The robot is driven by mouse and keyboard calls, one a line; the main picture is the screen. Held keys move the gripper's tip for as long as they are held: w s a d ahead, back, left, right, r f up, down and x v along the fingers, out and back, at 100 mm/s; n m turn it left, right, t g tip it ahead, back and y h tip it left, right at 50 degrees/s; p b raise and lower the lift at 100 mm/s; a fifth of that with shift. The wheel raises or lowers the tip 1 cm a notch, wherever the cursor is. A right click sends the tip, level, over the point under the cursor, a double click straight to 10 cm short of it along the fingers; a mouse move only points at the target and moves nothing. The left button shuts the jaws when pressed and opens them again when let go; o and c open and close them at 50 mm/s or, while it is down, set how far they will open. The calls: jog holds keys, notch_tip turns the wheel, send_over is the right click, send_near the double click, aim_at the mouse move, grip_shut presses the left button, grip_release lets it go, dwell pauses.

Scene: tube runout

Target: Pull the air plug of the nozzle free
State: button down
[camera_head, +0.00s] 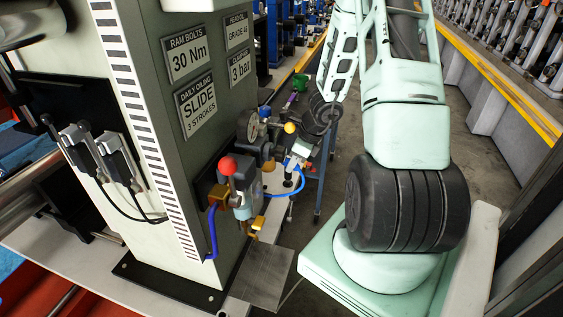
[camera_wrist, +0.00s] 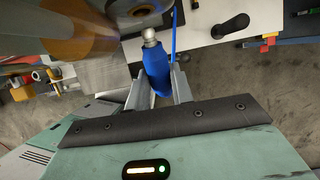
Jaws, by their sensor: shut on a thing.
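The air plug (camera_wrist: 155,65) is a blue body with a silver metal tip, between the two grey fingers of my gripper (camera_wrist: 157,92) in the wrist view. The fingers are shut on its sides. The silver tip points up in the picture towards a round grey and brown part; I cannot tell whether it is seated there. In the head view, my gripper (camera_head: 293,160) is beside the fittings on the grey machine column. A thin blue hose (camera_head: 299,184) curves below it. The nozzle itself cannot be made out clearly.
A pressure gauge (camera_head: 253,130), a red-knobbed lever (camera_head: 228,166) and a yellow knob (camera_head: 290,128) crowd the space by my gripper. The grey column (camera_head: 215,110) with printed signs stands left. Floor (camera_head: 365,105) shows beyond my arm.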

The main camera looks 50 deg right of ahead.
jog(key=s+d+f+b, duration=0.2)
jog(key=s+b, duration=0.1)
jog(key=s, duration=0.2)
jog(key=shift+s+d+f, duration=0.15)
jog(key=shift+s+f, duration=0.05)
jog(key=shift+s, duration=0.1)
dwell(0.4)
jog(key=shift+s, duration=0.1)
